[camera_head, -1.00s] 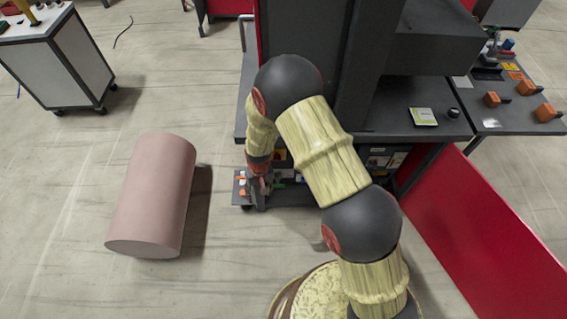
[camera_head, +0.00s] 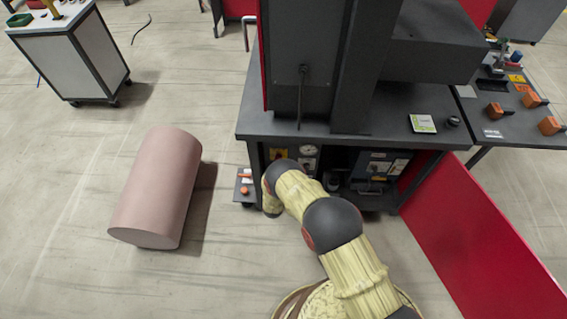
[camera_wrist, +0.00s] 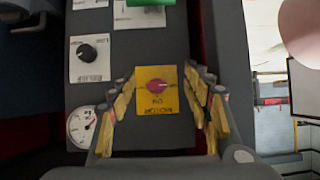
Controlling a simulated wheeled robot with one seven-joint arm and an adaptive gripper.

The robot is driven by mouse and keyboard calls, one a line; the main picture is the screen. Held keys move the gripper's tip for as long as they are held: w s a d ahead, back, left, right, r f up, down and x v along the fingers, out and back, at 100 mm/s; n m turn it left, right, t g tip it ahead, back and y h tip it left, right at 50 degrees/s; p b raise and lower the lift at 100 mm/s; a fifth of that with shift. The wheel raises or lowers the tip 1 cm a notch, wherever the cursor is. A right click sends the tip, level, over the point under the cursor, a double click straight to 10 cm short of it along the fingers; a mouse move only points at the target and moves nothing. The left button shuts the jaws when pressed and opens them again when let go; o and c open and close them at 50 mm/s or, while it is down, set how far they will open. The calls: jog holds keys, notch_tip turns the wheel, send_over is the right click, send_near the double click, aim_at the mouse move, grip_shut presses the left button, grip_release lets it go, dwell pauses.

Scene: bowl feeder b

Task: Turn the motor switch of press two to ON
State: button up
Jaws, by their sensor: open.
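The motor switch is a small red knob (camera_wrist: 157,87) on a yellow plate (camera_wrist: 171,131) with dark, upside-down lettering in the wrist view. The knob looks longer sideways than upright; its exact setting is hard to read. My gripper (camera_wrist: 160,77) is open and empty, with its yellow-padded fingers on the left and right of the plate. I cannot tell how far the fingertips are from the panel. My gripper is hidden there behind my arm.
A black knob (camera_wrist: 87,53) on a white plate and a round gauge (camera_wrist: 80,127) sit left of the switch. A green part (camera_wrist: 150,2) is at the top edge. A red panel (camera_head: 485,230) stands right of my arm. A pink cylinder (camera_head: 157,190) lies left on open floor.

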jog(key=w+d+t+b, duration=0.1)
jog(key=w+b, duration=0.1)
jog(key=w, duration=0.7)
jog(key=shift+r+t+b, duration=0.25)
jog(key=shift+t+b, duration=0.05)
jog(key=shift+t, duration=0.1)
jog(key=c, duration=1.1)
jog(key=shift+c, duration=0.3)
